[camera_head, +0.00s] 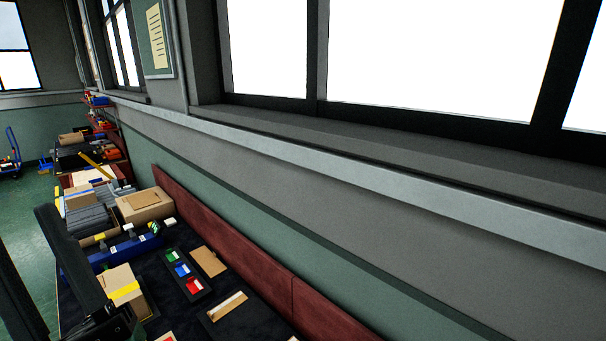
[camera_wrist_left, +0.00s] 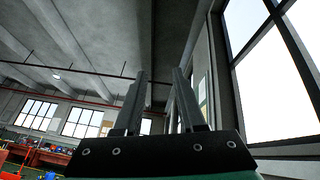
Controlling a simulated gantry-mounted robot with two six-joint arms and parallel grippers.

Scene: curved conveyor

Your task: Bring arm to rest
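My left gripper (camera_wrist_left: 159,74) shows in the left wrist view with its two dark fingers pointing up toward the ceiling. There is a clear gap between the fingers, and nothing is held in it. In the head view, dark bars (camera_head: 72,262) of my left arm or gripper rise at the lower left edge, in front of the workbench; I cannot tell whether their tips are fingertips. My right arm and right gripper are in neither view.
A dark workbench (camera_head: 165,322) runs along the wall, holding a taped cardboard box (camera_head: 122,283), a blue bin (camera_head: 128,250), an open carton (camera_head: 145,205) and small coloured parts in a black tray (camera_head: 182,272). Windows (camera_head: 430,50) line the wall. Green floor (camera_head: 35,185) is free at the left.

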